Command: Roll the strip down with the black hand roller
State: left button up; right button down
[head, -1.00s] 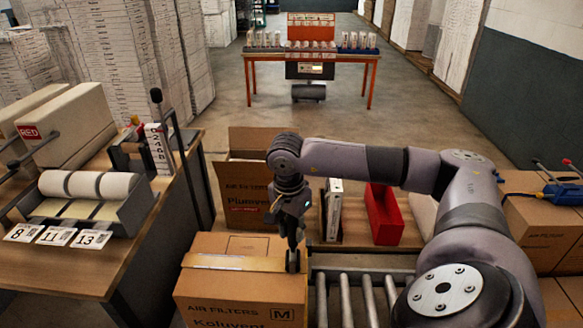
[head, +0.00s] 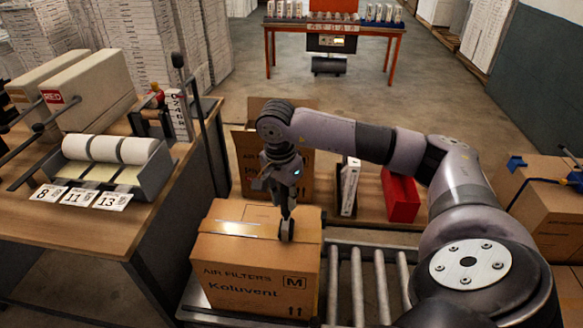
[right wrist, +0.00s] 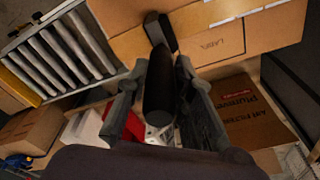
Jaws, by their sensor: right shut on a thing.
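A closed cardboard box (head: 238,278), marked Koluvent and M, stands at the left end of the roller conveyor. A shiny tan strip (head: 232,229) lies across its top; its right part is hard to tell from the cardboard. My right gripper (head: 284,196) is over the box top, shut on the handle of the black hand roller (head: 287,230). The roller's wheel is down at the right part of the strip and seems to touch it. In the right wrist view, the black handle (right wrist: 160,88) sits between both fingers, with the wheel beyond. My left gripper is out of view.
The label bench (head: 60,235) with a roll dispenser (head: 150,178) stands at left. An open carton (head: 245,155) stands behind the box. A white pack (head: 349,185) and a red holder (head: 401,196) stand to its right. Bare conveyor rollers (head: 357,285) lie right of the box.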

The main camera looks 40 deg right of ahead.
jog(key=w+a, duration=0.4)
jog(key=shift+w+b, duration=0.35)
jog(key=shift+b, duration=0.1)
dwell(0.4)
jog(key=w+a+b, duration=0.1)
jog(key=w+a, duration=0.5)
jog(key=w, duration=0.1)
jog(key=shift+f+b, duration=0.15)
jog(key=shift+b, duration=0.2)
dwell(0.6)
jog(key=w+a, duration=0.3)
jog(key=w, duration=0.1)
jog(key=shift+w+a+r+b, duration=0.1)
jog(key=shift+a+r+b, duration=0.1)
jog(key=shift+a+b, duration=0.15)
dwell(0.3)
